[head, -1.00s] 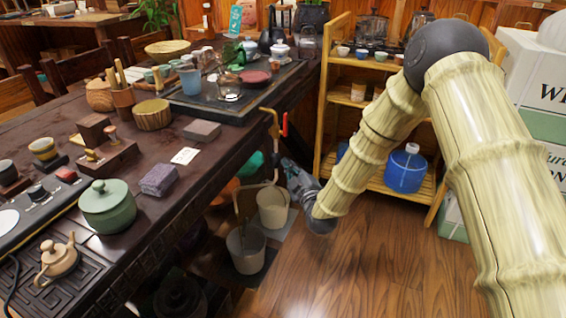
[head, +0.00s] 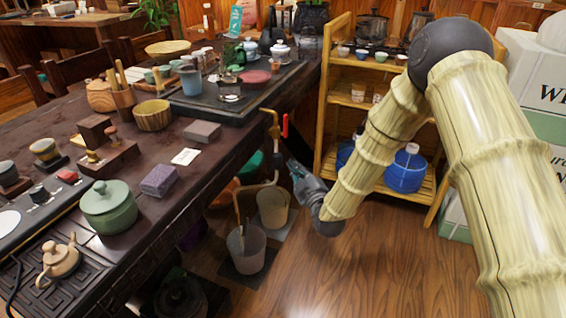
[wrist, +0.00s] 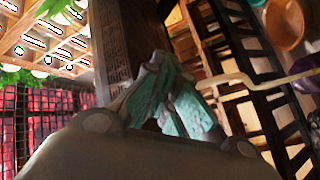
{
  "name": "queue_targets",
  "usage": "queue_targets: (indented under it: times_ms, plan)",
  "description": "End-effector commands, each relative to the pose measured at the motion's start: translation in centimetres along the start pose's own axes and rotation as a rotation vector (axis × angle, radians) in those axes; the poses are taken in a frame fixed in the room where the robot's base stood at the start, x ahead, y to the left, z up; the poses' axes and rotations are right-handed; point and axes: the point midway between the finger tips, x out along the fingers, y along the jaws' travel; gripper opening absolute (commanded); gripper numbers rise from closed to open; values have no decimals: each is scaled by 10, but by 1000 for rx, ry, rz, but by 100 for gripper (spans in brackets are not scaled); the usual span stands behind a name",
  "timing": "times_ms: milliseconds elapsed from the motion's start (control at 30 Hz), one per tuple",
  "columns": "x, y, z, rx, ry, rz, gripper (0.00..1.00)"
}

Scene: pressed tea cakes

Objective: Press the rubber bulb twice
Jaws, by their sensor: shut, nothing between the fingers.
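I cannot single out the rubber bulb with certainty. In the wrist view a pale tube (wrist: 228,78) runs from beside my fingers to a purple-grey part (wrist: 306,76) at the right edge, only partly in view. In the head view a thin tube (head: 259,186) hangs under the brass tap (head: 274,122) with the red lever and drops toward a grey bucket. My gripper (head: 295,168) is low beside the table's right side, just right of the tube. In the wrist view its teal-padded fingers (wrist: 172,100) are shut and hold nothing.
A grey bucket (head: 246,255) and a beige bucket (head: 273,215) stand on the floor below the tap. The dark tea table (head: 215,160) fills the left. A wooden shelf (head: 345,95) with a blue water jug (head: 405,172) stands behind my arm. Floor at the front is clear.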

Motion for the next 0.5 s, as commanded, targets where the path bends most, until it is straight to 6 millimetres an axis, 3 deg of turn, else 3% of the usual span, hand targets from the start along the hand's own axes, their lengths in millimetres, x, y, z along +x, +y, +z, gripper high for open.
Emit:
queue_targets:
  times_ms: [500]
  plan:
    - [-6,5,4,-1,-1,0,0]
